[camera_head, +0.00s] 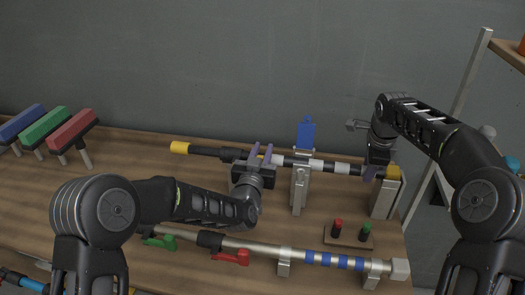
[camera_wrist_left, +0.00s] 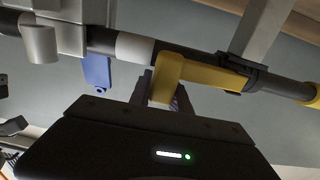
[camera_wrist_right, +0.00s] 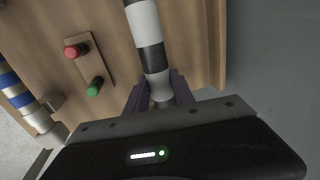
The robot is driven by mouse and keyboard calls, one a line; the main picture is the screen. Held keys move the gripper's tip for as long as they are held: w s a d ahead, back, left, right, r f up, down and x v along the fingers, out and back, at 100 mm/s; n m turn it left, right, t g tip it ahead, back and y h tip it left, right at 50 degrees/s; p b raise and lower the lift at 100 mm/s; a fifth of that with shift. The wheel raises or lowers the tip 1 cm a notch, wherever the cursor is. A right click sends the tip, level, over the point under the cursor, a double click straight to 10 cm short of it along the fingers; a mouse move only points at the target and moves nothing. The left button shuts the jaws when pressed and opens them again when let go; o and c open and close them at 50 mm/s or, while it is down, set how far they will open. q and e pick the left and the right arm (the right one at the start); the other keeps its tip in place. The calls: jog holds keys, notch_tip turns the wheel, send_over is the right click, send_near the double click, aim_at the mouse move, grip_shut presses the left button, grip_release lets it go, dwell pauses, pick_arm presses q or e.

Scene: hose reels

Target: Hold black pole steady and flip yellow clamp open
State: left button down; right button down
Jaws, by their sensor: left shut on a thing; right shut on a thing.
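The black pole (camera_head: 343,168) has white bands and a yellow left end (camera_head: 180,147). It lies along the back of the table on metal supports. My left gripper (camera_head: 262,156) is at the pole, left of the middle support, and hides the clamp in the head view. In the left wrist view the yellow clamp (camera_wrist_left: 215,76) sits around the pole, and my left fingers are shut on its yellow lever (camera_wrist_left: 168,75), which sticks out toward the gripper. My right gripper (camera_wrist_right: 157,92) is shut around the banded pole (camera_wrist_right: 147,35) near its right end.
A blue tab (camera_head: 306,133) stands up at the middle support. In front lies a silver pole (camera_head: 265,252) with blue bands and red and green levers. A small board with red and green knobs (camera_head: 347,236) is at right. Three coloured T-shaped tools (camera_head: 45,128) stand far left.

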pick_arm(q)
jog(key=shift+h, duration=0.3)
jog(key=m+g+h, duration=0.1)
jog(key=s+m+h, duration=0.1)
jog(key=h, duration=0.1)
jog(key=s+m+g+h, duration=0.1)
jog(key=m+h, duration=0.1)
jog(key=shift+s+a+r+g, duration=0.1)
jog(key=shift+s+a+g, duration=0.15)
jog(key=shift+a+g, duration=0.05)
jog(key=s+a+m+g+h, duration=0.5)
jog(key=m+g, duration=0.6)
jog(key=g, duration=0.5)
jog(key=shift+s+m+h, duration=0.4)
jog(key=shift+s+h, duration=0.2)
jog(key=shift+h, duration=0.8)
pick_arm(e)
jog(key=shift+a, duration=0.15)
pick_arm(q)
jog(key=c, duration=1.2)
grip_release()
